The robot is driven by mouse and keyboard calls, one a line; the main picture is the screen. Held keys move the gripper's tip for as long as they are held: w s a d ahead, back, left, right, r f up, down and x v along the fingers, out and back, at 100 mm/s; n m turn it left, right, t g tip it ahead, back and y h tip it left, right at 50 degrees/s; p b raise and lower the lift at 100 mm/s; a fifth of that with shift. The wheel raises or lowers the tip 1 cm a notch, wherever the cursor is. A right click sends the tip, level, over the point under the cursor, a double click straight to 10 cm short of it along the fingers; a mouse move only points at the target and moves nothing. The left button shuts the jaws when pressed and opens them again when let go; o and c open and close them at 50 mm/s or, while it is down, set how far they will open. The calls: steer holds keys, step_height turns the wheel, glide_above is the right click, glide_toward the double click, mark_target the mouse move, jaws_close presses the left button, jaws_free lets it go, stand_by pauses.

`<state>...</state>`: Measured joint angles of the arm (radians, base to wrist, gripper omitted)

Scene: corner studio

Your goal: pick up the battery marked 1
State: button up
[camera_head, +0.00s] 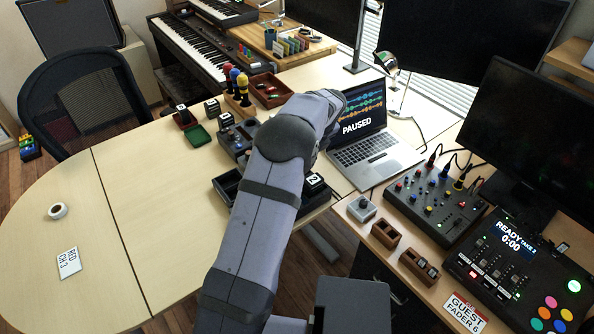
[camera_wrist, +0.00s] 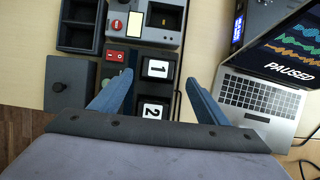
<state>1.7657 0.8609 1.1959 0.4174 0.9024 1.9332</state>
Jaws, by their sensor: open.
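The battery marked 1 (camera_wrist: 158,68) is a black block with a white label in the wrist view. It lies between the lines of my two blue fingers, close to the fingertip level in the picture. My gripper (camera_wrist: 159,79) is open, and no object is seen gripped. The battery marked 2 (camera_wrist: 152,109) lies just nearer to the palm, partly hidden by it. In the head view the battery marked 2 (camera_head: 314,181) shows right of my arm. My arm hides my fingers there, and I cannot make out the battery marked 1.
A grey device with a red button (camera_wrist: 155,22) stands beyond the batteries. The laptop (camera_wrist: 262,92) is close on the right. The left table (camera_head: 150,225) is mostly clear.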

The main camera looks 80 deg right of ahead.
steer(key=shift+p+x, duration=0.85)
steer(key=shift+x, duration=1.95)
steer(key=shift+w+a, duration=0.1)
steer(key=shift+w, duration=0.1)
steer(key=c, duration=1.2)
steer(key=shift+r, duration=0.1)
steer(key=shift+c, duration=0.9)
steer(key=shift+r, duration=0.1)
